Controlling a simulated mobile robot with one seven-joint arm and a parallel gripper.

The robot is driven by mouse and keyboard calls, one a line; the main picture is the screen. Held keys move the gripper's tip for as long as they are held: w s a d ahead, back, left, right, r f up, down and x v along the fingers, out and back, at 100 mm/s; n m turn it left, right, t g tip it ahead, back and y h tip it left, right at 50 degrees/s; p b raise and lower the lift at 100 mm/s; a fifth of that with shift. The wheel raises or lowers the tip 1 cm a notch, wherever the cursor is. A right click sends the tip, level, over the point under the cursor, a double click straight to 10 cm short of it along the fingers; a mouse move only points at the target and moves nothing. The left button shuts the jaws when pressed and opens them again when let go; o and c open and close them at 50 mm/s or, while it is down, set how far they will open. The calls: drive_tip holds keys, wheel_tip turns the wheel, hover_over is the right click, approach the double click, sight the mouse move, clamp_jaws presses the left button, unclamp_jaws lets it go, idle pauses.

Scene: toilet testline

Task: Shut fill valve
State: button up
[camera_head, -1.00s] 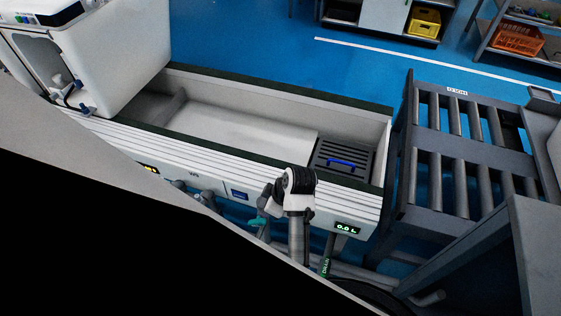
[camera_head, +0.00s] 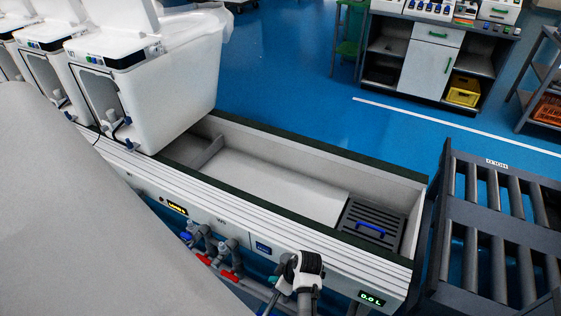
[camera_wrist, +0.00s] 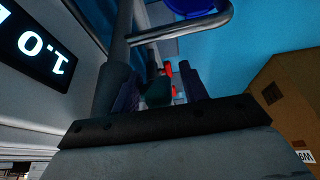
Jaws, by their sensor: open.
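My gripper (camera_wrist: 160,92) is open in the wrist view, its two dark fingers apart. A teal handle (camera_wrist: 157,93) shows between or just beyond the fingers; contact cannot be told. In the head view my white-and-black wrist (camera_head: 306,264) is low at the tank's front, and the teal handle (camera_head: 273,279) is just left of it. Further left on the pipes are two valves with red handles, one (camera_head: 203,259) left of the other (camera_head: 229,275), and a blue knob (camera_head: 186,237). The labels are too small to tell which is the fill valve.
A bent metal pipe (camera_wrist: 185,30) crosses ahead. A cardboard box (camera_wrist: 290,105) stands at right. The long tank (camera_head: 285,185) holds a dark grate.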

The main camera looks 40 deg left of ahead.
drive_tip(key=shift+a+f, duration=0.1)
drive_tip(key=shift+f, duration=0.1)
clamp_jaws()
